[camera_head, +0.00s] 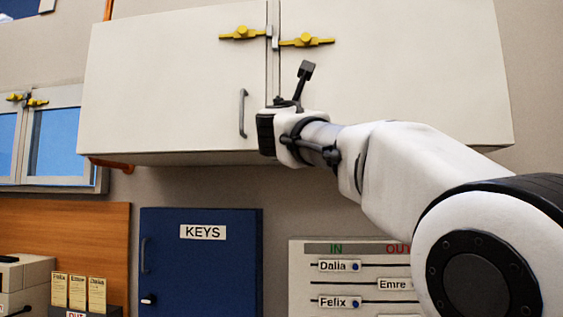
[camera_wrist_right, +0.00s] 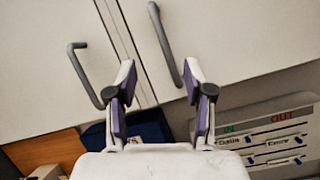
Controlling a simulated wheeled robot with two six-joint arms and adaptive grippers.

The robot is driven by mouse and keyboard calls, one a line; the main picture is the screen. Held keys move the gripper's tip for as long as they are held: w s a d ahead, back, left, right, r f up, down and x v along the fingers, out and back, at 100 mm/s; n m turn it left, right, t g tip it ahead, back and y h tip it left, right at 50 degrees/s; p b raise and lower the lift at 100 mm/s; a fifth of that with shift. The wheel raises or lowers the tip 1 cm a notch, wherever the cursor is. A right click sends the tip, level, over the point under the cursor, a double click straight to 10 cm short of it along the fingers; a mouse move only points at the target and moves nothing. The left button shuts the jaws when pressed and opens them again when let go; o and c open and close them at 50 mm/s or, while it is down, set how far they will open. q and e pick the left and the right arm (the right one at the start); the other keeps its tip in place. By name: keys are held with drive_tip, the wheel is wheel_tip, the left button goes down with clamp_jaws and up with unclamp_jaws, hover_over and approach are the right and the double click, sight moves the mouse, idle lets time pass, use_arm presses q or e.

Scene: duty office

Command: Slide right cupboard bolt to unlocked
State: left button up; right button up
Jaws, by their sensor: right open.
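The right cupboard bolt (camera_head: 306,41) is a yellow slide bolt with a round knob at the top of the right door (camera_head: 395,85), beside the seam between the doors. A similar yellow left bolt (camera_head: 241,33) is on the left door (camera_head: 170,80). A small light catch piece (camera_head: 273,40) sits between them. In the right wrist view the right gripper (camera_wrist_right: 160,82) is open and empty, pointing toward the doors. Neither bolt shows there.
The left door handle (camera_head: 243,113) stands just left of my right wrist. In the wrist view, the right door handle (camera_wrist_right: 164,45) appears between the fingertips. A blue key cabinet (camera_head: 200,265) and an in/out board (camera_head: 345,255) hang below. The door faces near the bolts are clear.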

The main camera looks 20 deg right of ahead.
drive_tip(key=w+f+g+y, duration=0.1)
drive_tip(key=w+f+y, duration=0.1)
drive_tip(key=w+f, duration=0.4)
wheel_tip(320, 180, down, 4)
drive_tip(key=shift+a+r+y, duration=0.1)
drive_tip(key=shift+a+y, duration=0.05)
drive_tip(key=shift+y, duration=0.25)
